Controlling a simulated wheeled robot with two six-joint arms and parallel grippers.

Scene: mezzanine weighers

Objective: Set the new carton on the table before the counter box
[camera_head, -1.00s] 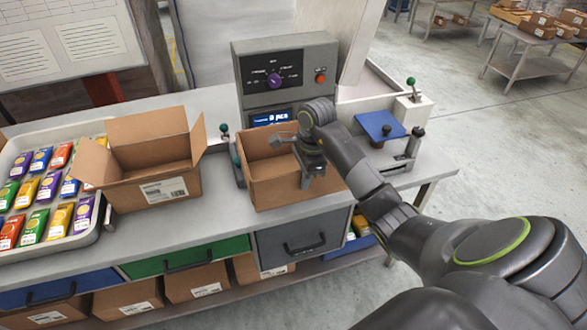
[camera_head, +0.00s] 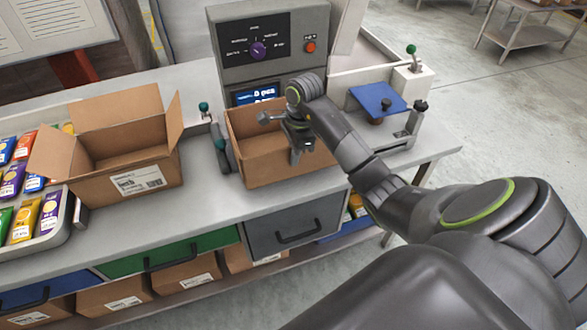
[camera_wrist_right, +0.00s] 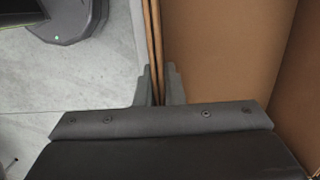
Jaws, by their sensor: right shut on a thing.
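The open brown carton (camera_head: 265,170) is upright on or just above the grey table (camera_head: 210,205), directly in front of the grey counter box (camera_head: 225,65). Whether its bottom fully rests cannot be told. My right gripper (camera_head: 302,150) reaches over the carton's near side and is shut on its wall. In the right wrist view, the gripper's fingers (camera_wrist_right: 158,82) pinch the thin cardboard edge, with the carton's inside (camera_wrist_right: 220,50) to the right and floor to the left. My left gripper is not in view.
Another open carton (camera_head: 128,183) with a label stands to the left, beside a tray (camera_head: 62,235) of colourful packs. A blue-plated device (camera_head: 375,98) is to the right. Drawers line the table front.

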